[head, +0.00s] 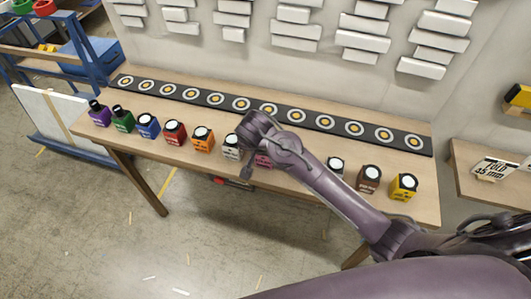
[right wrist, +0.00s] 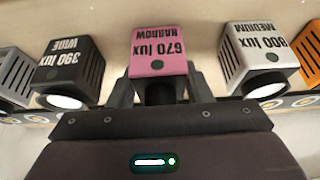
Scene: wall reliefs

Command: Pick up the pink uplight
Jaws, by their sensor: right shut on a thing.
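The pink uplight (right wrist: 158,48) is a small cube-like lamp labelled "670 lux NARROW", shown upside down in the right wrist view. My right gripper (right wrist: 158,82) is shut on it, one dark finger on each side of its dark round head. In the head view, a strip of the pink uplight (head: 263,161) shows beside my right arm, in the row on the table. My arm hides most of it there. I cannot tell whether it is lifted off the table. My left gripper is not in view.
A black uplight (right wrist: 68,70) and a white uplight (right wrist: 262,55) flank the pink one closely. Other coloured uplights stand along the wooden table (head: 300,150). Behind them runs a dark strip (head: 205,97) of ringed discs, below white wall blocks. A shelf (head: 490,180) stands right.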

